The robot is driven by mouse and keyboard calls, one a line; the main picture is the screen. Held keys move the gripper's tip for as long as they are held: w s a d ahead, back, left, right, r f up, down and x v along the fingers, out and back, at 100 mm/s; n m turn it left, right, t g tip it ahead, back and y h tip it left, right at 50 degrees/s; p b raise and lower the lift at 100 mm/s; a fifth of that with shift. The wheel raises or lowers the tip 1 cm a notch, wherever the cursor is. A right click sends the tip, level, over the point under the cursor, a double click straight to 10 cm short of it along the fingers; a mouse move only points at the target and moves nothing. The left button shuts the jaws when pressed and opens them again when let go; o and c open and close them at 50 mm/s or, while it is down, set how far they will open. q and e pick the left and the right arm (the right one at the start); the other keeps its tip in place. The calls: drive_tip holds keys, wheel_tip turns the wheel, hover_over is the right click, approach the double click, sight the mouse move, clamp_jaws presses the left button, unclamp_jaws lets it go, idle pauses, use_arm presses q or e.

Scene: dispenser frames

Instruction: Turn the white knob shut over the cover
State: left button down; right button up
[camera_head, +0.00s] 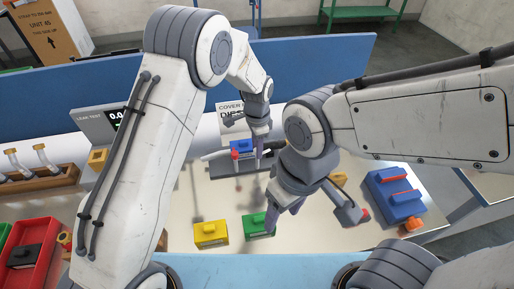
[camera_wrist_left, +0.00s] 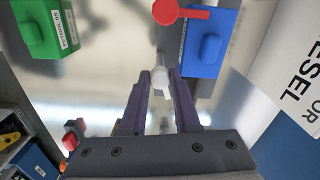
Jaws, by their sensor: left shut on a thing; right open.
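A blue block-shaped unit (camera_head: 242,149) with a raised blue cover sits on a dark stand (camera_head: 225,168) near the table's back. In the left wrist view the blue unit (camera_wrist_left: 208,45) has a red lever-like part (camera_wrist_left: 178,12) at one end. The white knob (camera_wrist_left: 160,63) is a small pale cylinder beside the unit's edge. My left gripper (camera_head: 258,156) is at the unit's right side, and its fingertips (camera_wrist_left: 159,80) are closed around the knob. The knob is hard to make out in the head view. My right gripper (camera_head: 285,211) is open and empty over the table's middle.
A yellow block (camera_head: 211,235) and a green block (camera_head: 258,227) lie in front. A blue holder with red parts (camera_head: 394,192) is at right. A red bin (camera_head: 32,255) and wooden rack (camera_head: 40,182) are at left. A sign (camera_head: 231,112) stands behind.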

use_arm(q)
drive_tip(key=n, duration=0.3)
drive_tip(key=shift+n, duration=0.3)
drive_tip(key=n+b, duration=0.1)
drive_tip(key=n, duration=0.2)
drive_tip(key=shift+n, duration=0.3)
drive_tip(key=n, duration=0.3)
drive_tip(key=shift+n, duration=1.8)
drive_tip(key=shift+r, duration=0.1)
drive_tip(key=c, duration=0.6)
unclamp_jaws()
drive_tip(key=shift+c, duration=0.2)
